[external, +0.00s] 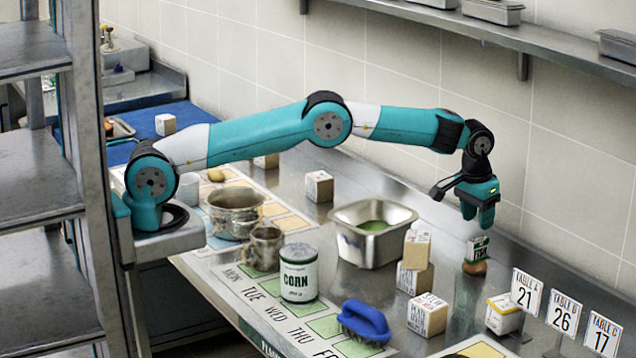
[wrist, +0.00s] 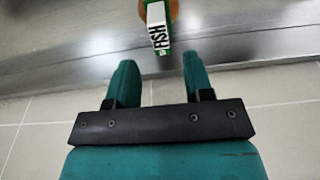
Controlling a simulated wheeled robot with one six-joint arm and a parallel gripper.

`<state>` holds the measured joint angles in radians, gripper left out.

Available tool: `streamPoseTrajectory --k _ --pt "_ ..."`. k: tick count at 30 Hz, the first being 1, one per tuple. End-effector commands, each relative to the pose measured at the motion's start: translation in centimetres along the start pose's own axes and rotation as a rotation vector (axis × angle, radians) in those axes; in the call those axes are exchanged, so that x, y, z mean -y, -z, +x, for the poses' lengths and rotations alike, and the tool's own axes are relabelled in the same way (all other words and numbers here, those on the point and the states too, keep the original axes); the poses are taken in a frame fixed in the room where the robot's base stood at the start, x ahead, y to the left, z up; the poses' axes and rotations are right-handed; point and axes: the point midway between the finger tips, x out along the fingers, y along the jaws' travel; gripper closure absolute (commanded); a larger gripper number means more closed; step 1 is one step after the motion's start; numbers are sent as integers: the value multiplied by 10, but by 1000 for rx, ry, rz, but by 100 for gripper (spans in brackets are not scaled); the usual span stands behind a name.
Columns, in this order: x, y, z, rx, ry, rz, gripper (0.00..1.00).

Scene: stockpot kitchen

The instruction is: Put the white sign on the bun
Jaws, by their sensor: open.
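A small sign (external: 478,247) with a white face, green edges and the word FISH stands upright on a round brown bun (external: 475,267), on the steel counter near the wall. In the wrist view the sign (wrist: 159,32) shows at the top middle, with part of the bun (wrist: 174,8) behind it. My gripper (external: 480,222) points down just above the sign. In the wrist view its two fingers (wrist: 160,65) are apart with nothing between them, and the sign is just beyond their tips.
White numbered table signs (external: 526,292) stand at the right. A steel pan (external: 372,250) with green contents, stacked boxes (external: 416,250), a corn can (external: 299,275), a blue brush (external: 364,322) and a pot (external: 236,212) stand to the left. A shelf (external: 560,42) runs above.

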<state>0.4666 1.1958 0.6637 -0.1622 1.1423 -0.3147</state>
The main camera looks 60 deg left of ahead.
Motion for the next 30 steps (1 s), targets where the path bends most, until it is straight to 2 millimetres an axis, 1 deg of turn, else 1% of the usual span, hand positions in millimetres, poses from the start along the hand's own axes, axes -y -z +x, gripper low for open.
streamPoseTrajectory --k 1,3,7,9,14,16,17,20,21,23,24,26,27,29,30 --pt "-1 0 -11 -4 -2 1 53" --pt "-1 0 -25 -2 -1 1 53" --pt "-1 0 -45 -2 -1 1 53" --pt "-1 0 -52 -1 -1 1 53" --pt "0 0 -59 0 1 -1 53" --pt "8 2 -64 -1 3 -11 53" --pt "15 3 -68 -2 6 -19 53" --pt "57 6 -90 -9 25 -67 53" --pt "81 5 -102 -12 38 -95 53" --pt "124 -2 -122 -17 60 -141 53" --pt "154 -11 -135 -20 78 -174 53" --pt "197 -30 -154 -23 105 -221 53" --pt "226 -47 -166 -25 124 -252 53" --pt "266 -76 -181 -24 154 -297 53" --pt "291 -99 -190 -25 175 -329 53"
